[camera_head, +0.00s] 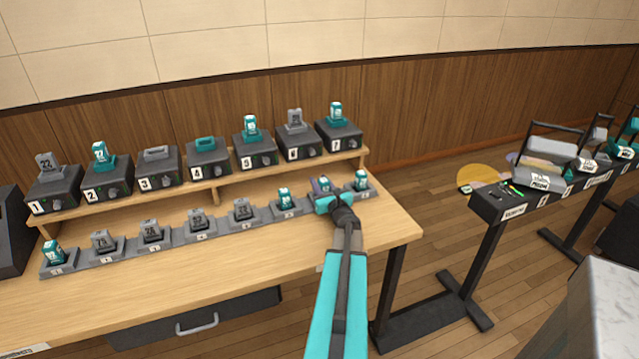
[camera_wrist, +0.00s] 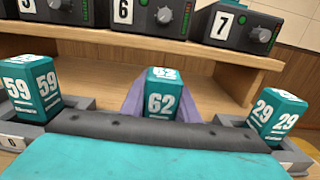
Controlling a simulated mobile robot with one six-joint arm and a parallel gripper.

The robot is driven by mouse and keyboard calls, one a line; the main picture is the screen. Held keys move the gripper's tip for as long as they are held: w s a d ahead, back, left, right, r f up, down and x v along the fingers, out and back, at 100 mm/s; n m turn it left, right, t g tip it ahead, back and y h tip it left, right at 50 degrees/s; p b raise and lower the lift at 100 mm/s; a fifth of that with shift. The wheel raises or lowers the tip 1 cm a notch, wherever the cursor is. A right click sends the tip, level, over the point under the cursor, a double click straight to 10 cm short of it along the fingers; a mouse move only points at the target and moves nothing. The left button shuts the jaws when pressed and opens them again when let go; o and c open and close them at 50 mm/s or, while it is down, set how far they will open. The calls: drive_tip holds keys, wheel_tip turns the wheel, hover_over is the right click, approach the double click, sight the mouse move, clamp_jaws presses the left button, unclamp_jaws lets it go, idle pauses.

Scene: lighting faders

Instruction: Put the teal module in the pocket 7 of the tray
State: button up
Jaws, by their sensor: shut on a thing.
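A teal module marked 62 (camera_wrist: 162,95) stands upright between the two purple fingers of my gripper (camera_wrist: 160,108) in the wrist view. In the head view my gripper (camera_head: 324,190) is over the tray row (camera_head: 222,236), between the last two teal modules, at the pocket 7 position. The teal module marked 59 (camera_wrist: 32,88) stands in the pocket on its left, and the one marked 29 (camera_wrist: 277,118) in the pocket on its right. My gripper's palm hides the held module's base and the pocket below, so I cannot tell whether it is seated.
A raised shelf (camera_head: 215,184) behind the tray carries numbered dark docks, including dock 7 (camera_head: 339,137), close behind my gripper. Grey modules (camera_head: 198,219) fill several middle pockets. The wooden table (camera_head: 250,262) is bare in front of the tray.

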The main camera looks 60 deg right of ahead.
drive_tip(key=shift+f+b, duration=0.2)
drive_tip(key=shift+b, duration=0.1)
drive_tip(key=o, duration=1.1)
drive_tip(key=shift+r+p, duration=0.3)
drive_tip(key=shift+p, duration=0.1)
drive_tip(key=shift+s+a+f, duration=0.1)
drive_tip(key=shift+s+a, duration=0.15)
drive_tip(key=shift+s, duration=0.05)
drive_tip(key=shift+b+v, duration=1.25)
drive_tip(key=shift+v, duration=4.4)
